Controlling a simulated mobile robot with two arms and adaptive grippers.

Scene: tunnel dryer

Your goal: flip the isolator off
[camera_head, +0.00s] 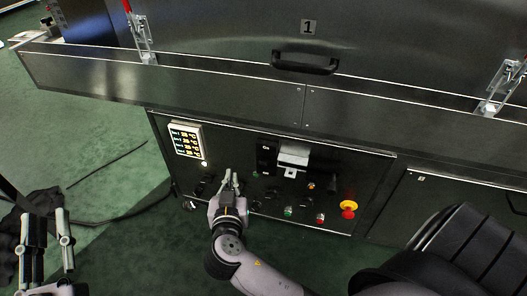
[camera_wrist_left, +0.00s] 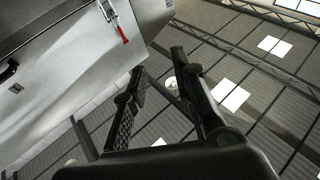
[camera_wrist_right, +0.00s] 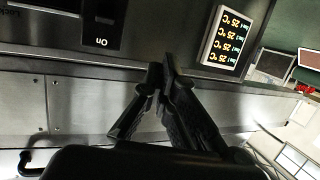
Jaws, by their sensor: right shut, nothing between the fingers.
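The isolator (camera_head: 267,158) is a tall black block on the dark control panel, beside a silver part. Its handle position is too small to tell in the head view. In the right wrist view, the black isolator (camera_wrist_right: 101,32) is cut by the top edge, with an upside-down "On" label at its end. My right gripper (camera_head: 230,176) is shut and empty in front of the panel, left of and a little below the isolator. Its closed tips also show in the right wrist view (camera_wrist_right: 163,72), apart from the isolator. My left gripper (camera_head: 46,214) is open and empty, far left of the panel.
A lit temperature display (camera_head: 187,141) is left of the isolator. Several knobs and buttons and a red emergency stop (camera_head: 348,209) sit lower on the panel. A metal ledge (camera_head: 220,98) juts out above it. A black handle (camera_head: 305,62) is higher up.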

